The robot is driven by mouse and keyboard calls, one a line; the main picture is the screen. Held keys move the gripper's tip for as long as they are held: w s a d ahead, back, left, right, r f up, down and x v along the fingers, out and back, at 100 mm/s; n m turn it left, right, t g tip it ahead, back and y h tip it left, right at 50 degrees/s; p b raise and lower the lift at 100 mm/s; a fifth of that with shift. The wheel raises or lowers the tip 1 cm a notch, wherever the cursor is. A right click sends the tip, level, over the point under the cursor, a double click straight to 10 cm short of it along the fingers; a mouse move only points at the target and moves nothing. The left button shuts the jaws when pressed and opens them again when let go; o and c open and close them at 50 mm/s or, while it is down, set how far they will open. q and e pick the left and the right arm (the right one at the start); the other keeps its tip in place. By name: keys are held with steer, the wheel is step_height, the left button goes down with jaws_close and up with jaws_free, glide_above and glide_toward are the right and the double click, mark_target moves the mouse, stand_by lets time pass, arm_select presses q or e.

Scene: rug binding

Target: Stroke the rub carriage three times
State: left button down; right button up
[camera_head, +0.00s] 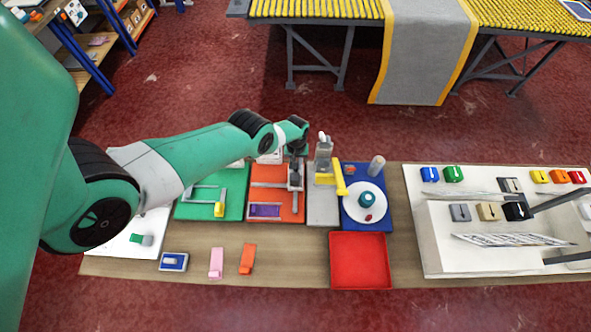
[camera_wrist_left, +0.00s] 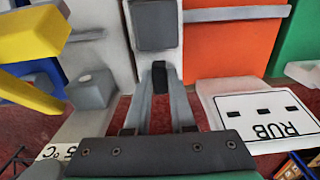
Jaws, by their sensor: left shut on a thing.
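The rub carriage (camera_head: 295,181) is a grey block on the orange board (camera_head: 264,181), at its right side on a grey rail. A purple patch (camera_head: 265,210) lies at the board's front. My left gripper (camera_head: 296,160) is at the carriage from behind and above. In the left wrist view its fingers (camera_wrist_left: 160,80) are shut on a small black part at the pale carriage block (camera_wrist_left: 155,65), which has a dark grey pad. The orange board (camera_wrist_left: 235,50) and an upside-down RUB sign (camera_wrist_left: 268,120) show to the right there.
A green board (camera_head: 195,207) lies left of the orange one. A grey station with a yellow lever (camera_head: 340,180) and a blue board (camera_head: 378,215) stand right. A red tray (camera_head: 360,262) is in front; a white fixture (camera_head: 440,245) fills the right.

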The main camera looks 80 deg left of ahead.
arm_select(q)
steer(key=shift+w, duration=0.1)
arm_select(e)
steer(key=shift+s+d+f+h, duration=0.1)
steer(key=shift+s+f+h, duration=0.05)
steer(key=shift+h, duration=0.15)
arm_select(q)
steer(key=c, duration=0.8)
jaws_free()
steer(key=shift+w, duration=0.15)
steer(key=shift+o, duration=0.2)
step_height(320, 180, up, 12)
steer(key=p, duration=1.1)
steer(key=shift+f, duration=0.2)
arm_select(e)
step_height(320, 180, up, 12)
steer(key=shift+f, duration=0.25)
steer(key=shift+o, duration=0.2)
